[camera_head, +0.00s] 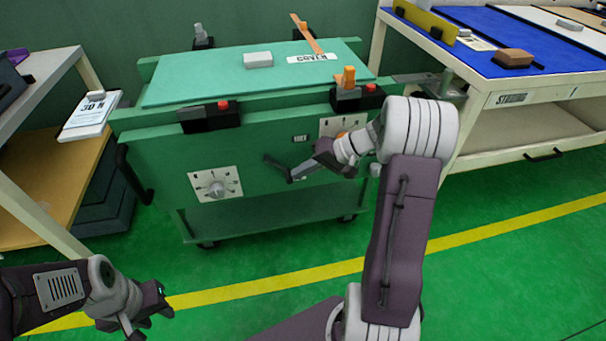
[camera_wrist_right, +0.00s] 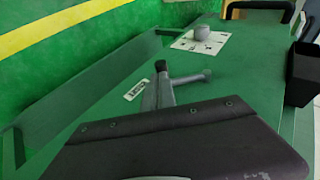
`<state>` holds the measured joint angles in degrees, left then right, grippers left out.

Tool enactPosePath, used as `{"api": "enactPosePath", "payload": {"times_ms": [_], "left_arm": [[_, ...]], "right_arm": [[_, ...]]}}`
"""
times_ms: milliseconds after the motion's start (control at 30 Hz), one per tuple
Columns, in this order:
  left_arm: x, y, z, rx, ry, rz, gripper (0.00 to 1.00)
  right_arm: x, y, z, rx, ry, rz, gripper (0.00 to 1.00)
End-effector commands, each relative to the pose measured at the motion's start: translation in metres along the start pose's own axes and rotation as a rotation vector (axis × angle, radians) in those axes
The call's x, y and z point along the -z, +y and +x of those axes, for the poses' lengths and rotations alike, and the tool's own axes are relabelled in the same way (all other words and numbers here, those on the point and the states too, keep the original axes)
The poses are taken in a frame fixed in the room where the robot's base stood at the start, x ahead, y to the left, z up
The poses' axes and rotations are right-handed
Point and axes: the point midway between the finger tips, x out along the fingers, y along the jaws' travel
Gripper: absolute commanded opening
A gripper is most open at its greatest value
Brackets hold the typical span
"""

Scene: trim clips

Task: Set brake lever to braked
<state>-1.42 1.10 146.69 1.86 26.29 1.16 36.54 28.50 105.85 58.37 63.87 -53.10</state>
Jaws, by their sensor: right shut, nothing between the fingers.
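The brake lever (camera_head: 277,165) appears to be the slim grey bar on the front of the green cart, left of my right gripper. In the right wrist view, what looks like the same lever (camera_wrist_right: 190,78) has a rounded end and lies close beyond the gripper's dark body. A small label plate (camera_wrist_right: 135,90) is beside it. My right gripper (camera_head: 318,164) is shut and empty at the cart front; contact with the lever cannot be told. My left gripper (camera_head: 163,300) is low at the left, away from the cart; its fingers are too unclear to judge.
A dial (camera_head: 215,188) on a white plate sits left of the lever and shows in the wrist view (camera_wrist_right: 201,33). Black blocks with red buttons (camera_head: 222,105) line the cart's top edge. A shelf stands left and a blue-topped bench (camera_head: 470,45) right. Green floor in front is clear.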

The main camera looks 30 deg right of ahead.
Motion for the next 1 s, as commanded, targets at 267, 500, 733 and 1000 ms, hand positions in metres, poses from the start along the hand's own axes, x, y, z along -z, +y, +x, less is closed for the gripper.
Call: {"api": "enactPosePath", "payload": {"times_ms": [267,500,733,1000], "left_arm": [[0.001,0.0,-0.005,0.0,0.001,0.0,0.36],[0.002,0.0,-0.014,0.0,0.001,0.0,0.36],[0.002,0.0,-0.014,0.0,0.001,0.0,0.36],[0.003,0.001,-0.024,0.0,0.0,0.0,0.36]], "right_arm": [[0.001,-0.004,-0.003,-0.003,0.0,-0.001,0.0],[0.004,-0.012,-0.011,-0.004,-0.001,-0.001,0.0],[0.004,-0.013,-0.012,-0.005,-0.001,0.0,0.0],[0.009,-0.021,-0.016,-0.005,-0.002,-0.002,0.0]]}}
